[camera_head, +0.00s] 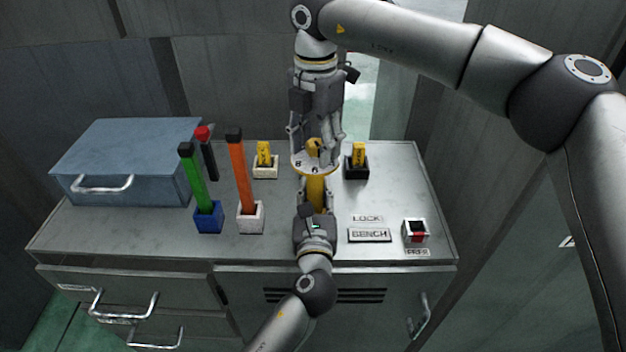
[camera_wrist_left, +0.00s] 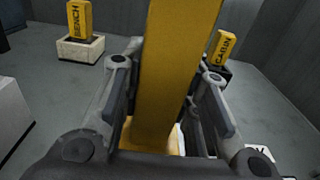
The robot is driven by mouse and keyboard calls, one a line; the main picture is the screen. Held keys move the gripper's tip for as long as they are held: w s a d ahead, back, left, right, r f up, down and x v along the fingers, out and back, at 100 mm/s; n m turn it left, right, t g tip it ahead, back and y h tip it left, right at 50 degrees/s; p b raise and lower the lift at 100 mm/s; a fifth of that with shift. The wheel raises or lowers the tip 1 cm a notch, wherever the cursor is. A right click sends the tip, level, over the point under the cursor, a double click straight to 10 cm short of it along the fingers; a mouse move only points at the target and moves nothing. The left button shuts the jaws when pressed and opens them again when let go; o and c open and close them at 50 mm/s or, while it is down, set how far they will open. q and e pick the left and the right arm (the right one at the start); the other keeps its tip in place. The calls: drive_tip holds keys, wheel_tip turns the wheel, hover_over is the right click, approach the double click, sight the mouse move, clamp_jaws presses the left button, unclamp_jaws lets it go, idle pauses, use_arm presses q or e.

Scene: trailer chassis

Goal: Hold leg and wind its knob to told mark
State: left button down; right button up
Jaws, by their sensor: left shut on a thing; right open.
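A yellow leg (camera_head: 316,188) stands upright mid-bench. It carries a pale round dial (camera_head: 300,165) with dark numbers, of which an 8 and a 6 show. A yellow knob (camera_head: 313,148) sits on the dial. My left gripper (camera_head: 316,196) is shut on the leg below the dial; in the left wrist view its fingers flank the yellow leg (camera_wrist_left: 172,70). My right gripper (camera_head: 317,150) points down from above, open, its fingers around the knob. Whether they touch it I cannot tell. The fingers hide part of the dial, and its pointer setting is not readable.
A yellow BENCH block (camera_wrist_left: 80,20) in a pale holder and a yellow CABIN block (camera_wrist_left: 221,47) in a dark holder stand behind. Green (camera_head: 194,180) and orange (camera_head: 240,172) bars and a blue box (camera_head: 130,150) are left. A BENCH plate (camera_head: 369,235) and red-marked switch (camera_head: 415,231) are right.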

drive_tip(key=n, duration=0.7)
drive_tip(key=shift+n, duration=0.3)
drive_tip(key=c, duration=0.8)
drive_tip(key=shift+m, duration=1.3)
drive_tip(key=shift+m, duration=0.6)
drive_tip(key=o, duration=0.8)
